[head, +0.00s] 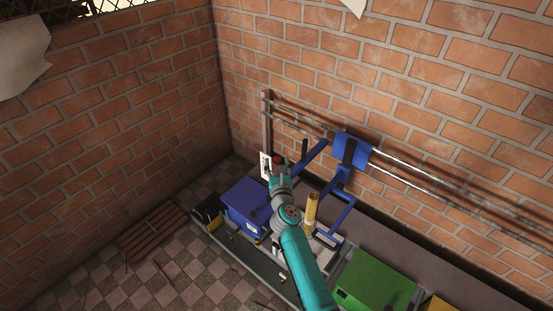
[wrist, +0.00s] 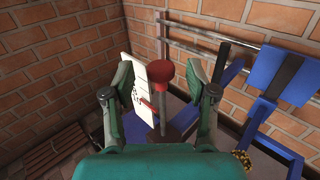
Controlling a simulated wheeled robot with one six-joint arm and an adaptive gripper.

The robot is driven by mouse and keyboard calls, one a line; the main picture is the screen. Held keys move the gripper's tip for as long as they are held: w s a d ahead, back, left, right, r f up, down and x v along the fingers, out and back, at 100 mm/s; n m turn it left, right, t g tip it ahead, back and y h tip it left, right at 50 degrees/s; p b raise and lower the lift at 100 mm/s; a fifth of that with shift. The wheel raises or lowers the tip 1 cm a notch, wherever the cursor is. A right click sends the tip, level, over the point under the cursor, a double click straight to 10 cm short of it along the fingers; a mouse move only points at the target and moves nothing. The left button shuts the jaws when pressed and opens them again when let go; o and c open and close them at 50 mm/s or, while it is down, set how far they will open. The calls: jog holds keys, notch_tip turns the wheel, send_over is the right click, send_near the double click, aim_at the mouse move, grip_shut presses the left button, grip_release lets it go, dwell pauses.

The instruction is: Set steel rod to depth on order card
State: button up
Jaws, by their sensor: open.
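A steel rod (wrist: 162,112) with a red knob (wrist: 166,70) on top stands upright on a dark base in the wrist view. The red knob also shows in the head view (head: 278,159). A white card (wrist: 139,82) with dark marks stands just left of the rod, and it shows in the head view (head: 265,166). A small red piece (wrist: 148,104) lies between card and rod. My gripper (wrist: 161,72) is open, with one finger on each side of the rod and knob in the picture. I cannot tell its exact distance from them. In the head view my gripper (head: 280,168) partly hides the rod.
A blue box (head: 244,204) stands left of my arm. A brass cylinder (head: 311,208) and blue frame (head: 341,208) stand right. A green box (head: 374,279) is farther right. Metal rails (head: 420,183) run along the brick wall. A wooden pallet (head: 152,231) lies on the floor.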

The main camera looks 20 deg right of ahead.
jog(key=shift+w+d, duration=0.15)
jog(key=shift+w, duration=0.6)
jog(key=shift+w+d, duration=0.1)
jog(key=shift+w, duration=0.6)
grip_shut()
